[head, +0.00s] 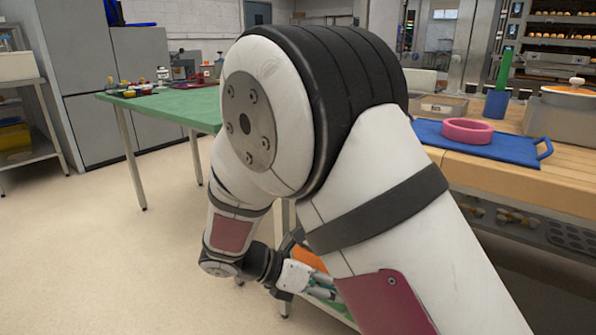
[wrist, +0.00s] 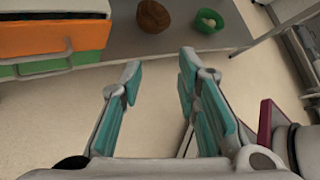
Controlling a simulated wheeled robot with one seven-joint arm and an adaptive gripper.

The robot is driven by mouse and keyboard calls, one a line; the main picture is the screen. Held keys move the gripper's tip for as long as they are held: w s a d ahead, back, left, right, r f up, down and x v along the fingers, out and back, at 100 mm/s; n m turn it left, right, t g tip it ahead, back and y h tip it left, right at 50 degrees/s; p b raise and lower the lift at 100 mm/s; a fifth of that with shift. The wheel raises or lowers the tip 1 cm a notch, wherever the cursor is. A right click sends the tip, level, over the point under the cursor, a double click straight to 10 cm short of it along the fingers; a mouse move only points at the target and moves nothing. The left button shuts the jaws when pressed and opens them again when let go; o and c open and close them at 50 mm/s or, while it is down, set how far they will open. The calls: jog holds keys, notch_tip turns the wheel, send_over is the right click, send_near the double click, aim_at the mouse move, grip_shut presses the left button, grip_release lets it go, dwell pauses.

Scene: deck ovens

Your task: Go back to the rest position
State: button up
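My gripper (wrist: 160,80) shows in the wrist view with its two teal-padded fingers spread apart and nothing between them. Pale floor shows through the gap. In the head view my arm is bent down in front of the camera. My gripper (head: 322,288) hangs low there, partly hidden behind my own forearm. An orange thing (head: 309,258) shows just behind it in the head view.
A wooden counter (head: 560,165) at the right bears a blue tray (head: 520,172) with a pink ring (head: 467,131). A green table (head: 185,108) stands at the left. In the wrist view, a brown round thing (wrist: 154,16) and a green-white bowl (wrist: 208,21) rest on a grey shelf (wrist: 180,40). Open floor lies left.

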jog(key=s+d+r+m+g+y, duration=0.4)
jog(key=s+d+r+m+y, duration=0.1)
jog(key=s+d+r+m, duration=0.8)
jog(key=s+a+r+m+t+y, duration=0.15)
jog(key=s+m+y, duration=0.45)
jog(key=s+m, duration=0.95)
notch_tip(320, 180, up, 40)
jog(key=s+n+t+p, duration=0.2)
jog(key=t+p, duration=0.2)
jog(key=p, duration=3.3)
jog(key=shift+d+f+t, duration=0.2)
jog(key=shift+d+t, duration=0.1)
jog(key=shift+t, duration=0.05)
